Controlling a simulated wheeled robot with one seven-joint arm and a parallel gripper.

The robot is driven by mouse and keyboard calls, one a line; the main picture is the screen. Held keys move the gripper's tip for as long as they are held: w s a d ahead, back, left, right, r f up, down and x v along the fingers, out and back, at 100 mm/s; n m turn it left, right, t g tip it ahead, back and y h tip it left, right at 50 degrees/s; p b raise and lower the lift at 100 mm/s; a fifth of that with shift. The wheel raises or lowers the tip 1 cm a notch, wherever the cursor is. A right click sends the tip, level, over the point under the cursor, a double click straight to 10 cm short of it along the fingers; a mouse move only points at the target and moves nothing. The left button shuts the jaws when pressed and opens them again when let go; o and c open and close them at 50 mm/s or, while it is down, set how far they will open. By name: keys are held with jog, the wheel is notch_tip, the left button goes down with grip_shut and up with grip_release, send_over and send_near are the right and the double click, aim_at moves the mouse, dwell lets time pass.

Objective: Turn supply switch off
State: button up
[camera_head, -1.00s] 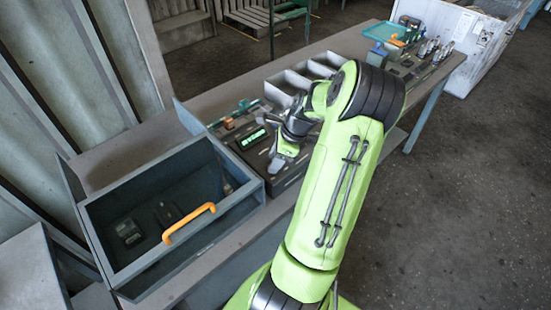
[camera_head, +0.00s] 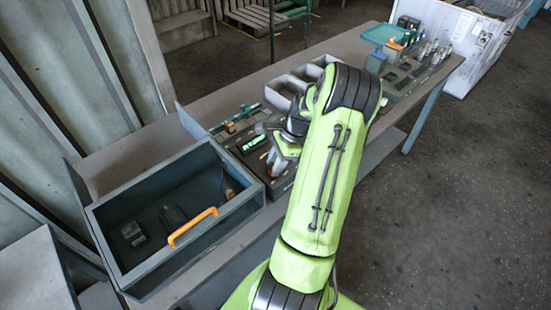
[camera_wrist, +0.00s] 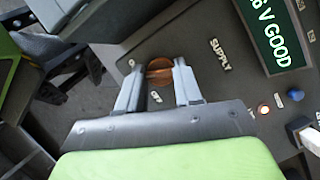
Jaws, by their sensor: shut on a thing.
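The supply switch is a round copper-brown knob (camera_wrist: 159,72) on a dark panel, beside the printed word SUPPLY (camera_wrist: 221,55). The word OFF (camera_wrist: 156,97) is printed below the knob in the wrist view. My gripper (camera_wrist: 159,66) has one grey finger on each side of the knob and is shut on it. The exact angle of the knob is hard to tell. In the head view my gripper (camera_head: 273,160) is over the dark panel box (camera_head: 249,157), and the knob is hidden there.
A green display (camera_wrist: 275,35) ends in "V GOOD". An orange lamp (camera_wrist: 263,108) glows near a blue button (camera_wrist: 296,95). Grey bins (camera_head: 284,92) stand behind my arm on the bench.

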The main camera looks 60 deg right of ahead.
jog(key=n+p, duration=0.1)
jog(key=n, duration=0.1)
jog(key=n+g, duration=0.1)
jog(key=shift+w+d+r+n+y+p, duration=0.1)
jog(key=shift+w+r+n+y+p, duration=0.05)
jog(key=shift+n+y+p, duration=0.2)
jog(key=n+g, duration=0.1)
jog(key=n, duration=0.2)
jog(key=shift+w+n+g+p, duration=0.15)
jog(key=shift+n+g+p, duration=0.15)
jog(key=shift+n, duration=0.05)
jog(key=n+g, duration=0.2)
jog(key=n, duration=0.4)
jog(key=shift+w+b, duration=0.1)
jog(key=shift+b, duration=0.2)
jog(key=shift+n, duration=0.3)
jog(key=o, duration=1)
jog(key=shift+o, duration=0.2)
jog(key=p+v, duration=0.2)
jog(key=v, duration=1.3)
jog(key=shift+w+a+r, duration=0.3)
jog(key=shift+w+r, duration=0.05)
jog(key=shift+w, duration=0.05)
